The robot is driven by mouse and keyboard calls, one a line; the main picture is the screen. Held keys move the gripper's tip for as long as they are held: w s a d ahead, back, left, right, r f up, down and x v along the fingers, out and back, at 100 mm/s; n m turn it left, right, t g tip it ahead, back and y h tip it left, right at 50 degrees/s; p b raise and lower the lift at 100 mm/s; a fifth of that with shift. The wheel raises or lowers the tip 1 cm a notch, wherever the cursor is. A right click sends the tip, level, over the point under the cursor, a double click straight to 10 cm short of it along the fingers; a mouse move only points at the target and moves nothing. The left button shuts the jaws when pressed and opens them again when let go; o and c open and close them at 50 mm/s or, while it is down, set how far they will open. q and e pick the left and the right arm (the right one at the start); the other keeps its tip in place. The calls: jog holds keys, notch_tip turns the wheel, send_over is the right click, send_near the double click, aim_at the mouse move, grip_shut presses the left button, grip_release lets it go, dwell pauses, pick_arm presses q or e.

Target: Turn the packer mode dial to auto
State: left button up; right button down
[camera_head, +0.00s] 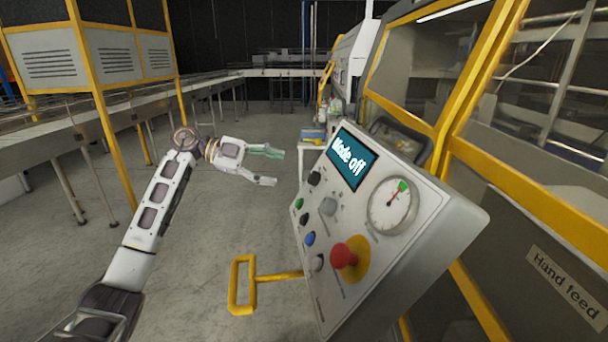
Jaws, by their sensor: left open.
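The packer's control panel (362,262) stands tilted at the right of centre. Its screen (352,158) reads "Mode off". My right gripper is out of view.
The panel also carries a red mushroom button (344,256) on a yellow base, a round gauge (391,205) and green and blue buttons. A yellow handle (243,285) juts out left of it. The yellow-framed packer rises behind. Grey floor lies open at left.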

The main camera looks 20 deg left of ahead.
aim_at(309, 178)
pick_arm(q)
jog(key=shift+p+x, duration=0.9)
jog(key=shift+x, duration=3.55)
jog(key=c, duration=1)
jog(key=shift+c, duration=0.2)
